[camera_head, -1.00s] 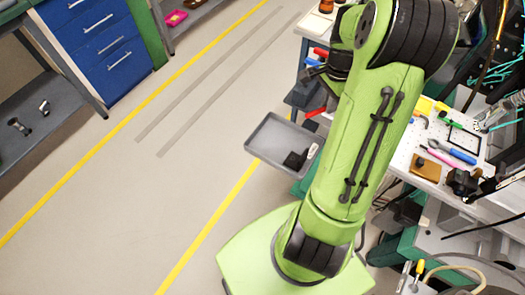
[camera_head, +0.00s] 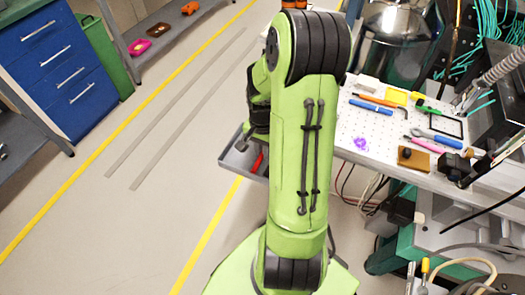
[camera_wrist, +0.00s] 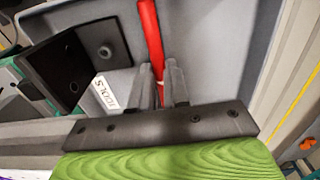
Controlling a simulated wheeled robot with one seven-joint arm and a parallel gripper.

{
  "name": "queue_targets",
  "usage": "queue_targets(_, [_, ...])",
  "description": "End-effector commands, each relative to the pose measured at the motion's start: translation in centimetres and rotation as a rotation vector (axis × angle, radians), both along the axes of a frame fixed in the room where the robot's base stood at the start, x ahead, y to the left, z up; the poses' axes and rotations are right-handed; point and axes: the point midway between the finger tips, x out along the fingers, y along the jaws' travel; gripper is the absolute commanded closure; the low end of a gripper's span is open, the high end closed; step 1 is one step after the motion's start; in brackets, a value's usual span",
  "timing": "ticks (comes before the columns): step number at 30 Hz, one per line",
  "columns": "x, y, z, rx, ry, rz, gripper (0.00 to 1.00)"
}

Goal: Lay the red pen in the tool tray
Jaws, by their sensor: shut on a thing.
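The red pen (camera_wrist: 151,35) is held between the two fingers of my gripper (camera_wrist: 159,75), which is shut on it. The grey tool tray (camera_wrist: 215,35) lies below it in the wrist view, with a "TOOLS" label (camera_wrist: 104,92) on it. In the head view the pen (camera_head: 258,161) shows as a short red piece over the tray (camera_head: 235,168); my arm hides much of the tray and most of the gripper. Whether the pen touches the tray floor cannot be told.
A black block with a knob (camera_wrist: 88,60) is at the tray's left side in the wrist view. The white perforated bench (camera_head: 385,145) at right holds a blue marker (camera_head: 371,107), a pink pen (camera_head: 425,145) and other tools. Open floor lies left of the tray.

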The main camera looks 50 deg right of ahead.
Motion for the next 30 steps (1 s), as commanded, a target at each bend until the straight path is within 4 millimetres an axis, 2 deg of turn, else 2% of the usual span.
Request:
queue_targets(7, [0.0,0.0,-0.2,-0.001,0.0,-0.001,1.0])
queue_targets(8, [0.0,0.0,-0.1,-0.001,-0.001,-0.001,0.8])
queue_targets(9, [0.0,0.0,-0.1,-0.001,-0.001,-0.001,0.74])
queue_targets(19, [0.0,0.0,0.4,-0.001,-0.001,-0.001,0.74])
queue_targets(23, [0.1,-0.1,3.1,-0.004,-0.004,-0.001,0.74])
queue_targets(30, [0.1,-0.1,9.7,-0.004,-0.005,-0.001,0.74])
